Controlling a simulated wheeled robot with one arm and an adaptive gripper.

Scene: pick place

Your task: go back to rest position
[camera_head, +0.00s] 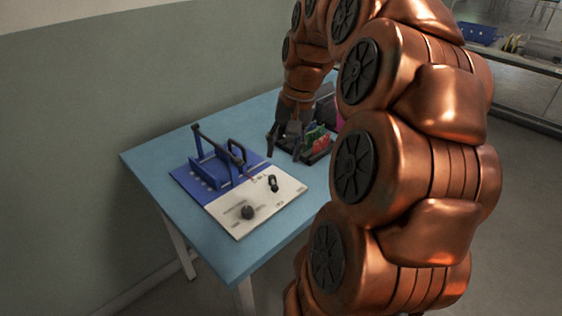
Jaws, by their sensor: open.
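My gripper (284,143) is at the end of my copper arm, fingers pointing down and spread apart. It hangs over the blue table (265,217), close to the left side of a dark tray (317,157) with red and green items in it. I see nothing between the fingers. My arm hides the right part of the table and some of the tray. I cannot tell how high the fingertips are above the table.
A blue and white board (261,207) lies left of my gripper. It carries an upright blue frame (208,173), a black knob (248,212) and a small black part (273,184). A wall runs behind the table. A shelf (520,58) stands at the far right.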

